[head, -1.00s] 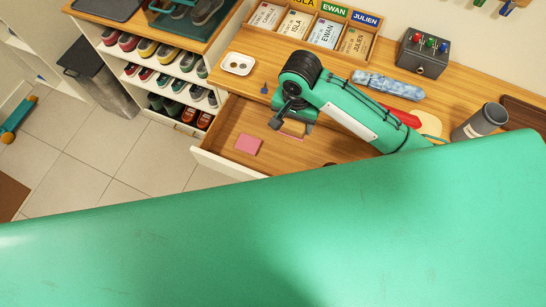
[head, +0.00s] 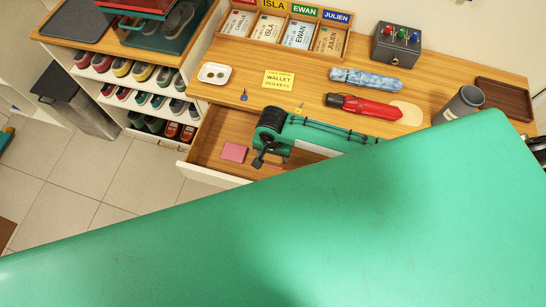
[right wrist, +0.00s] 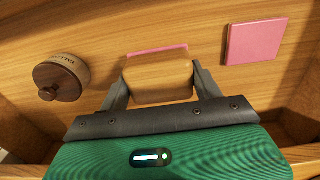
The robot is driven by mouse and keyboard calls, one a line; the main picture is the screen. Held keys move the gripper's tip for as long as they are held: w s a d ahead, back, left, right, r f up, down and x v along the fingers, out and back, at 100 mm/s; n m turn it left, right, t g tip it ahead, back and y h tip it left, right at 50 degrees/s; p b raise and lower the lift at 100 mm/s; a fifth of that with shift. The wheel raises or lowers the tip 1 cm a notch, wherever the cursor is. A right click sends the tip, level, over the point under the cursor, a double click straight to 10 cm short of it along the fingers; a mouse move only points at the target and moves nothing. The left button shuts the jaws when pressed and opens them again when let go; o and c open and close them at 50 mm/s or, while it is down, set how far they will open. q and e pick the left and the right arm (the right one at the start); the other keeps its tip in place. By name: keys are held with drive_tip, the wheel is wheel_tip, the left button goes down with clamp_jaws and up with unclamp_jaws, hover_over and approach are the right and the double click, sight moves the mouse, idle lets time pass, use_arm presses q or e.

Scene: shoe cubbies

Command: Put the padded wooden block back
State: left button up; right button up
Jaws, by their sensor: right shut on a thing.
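The padded wooden block (right wrist: 158,82) is pale wood with a pink layer along its far edge. In the right wrist view it sits between the two fingers of my right gripper (right wrist: 160,72), which is shut on it. The block is over the open drawer (head: 208,143); whether it touches the drawer floor I cannot tell. My left gripper is not in view.
A pink square pad (right wrist: 255,42) lies in the drawer to the block's right, and a round wooden-lidded container (right wrist: 62,78) to its left.

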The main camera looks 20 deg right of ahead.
sight(273, 159)
drive_tip(key=shift+f, duration=1.8)
drive_tip(key=shift+f, duration=0.15)
drive_tip(key=o, duration=1)
drive_tip(key=shift+c, duration=0.2)
wheel_tip(273, 159, up, 12)
drive_tip(key=shift+r, duration=0.2)
drive_tip(key=shift+s+a+f, duration=0.1)
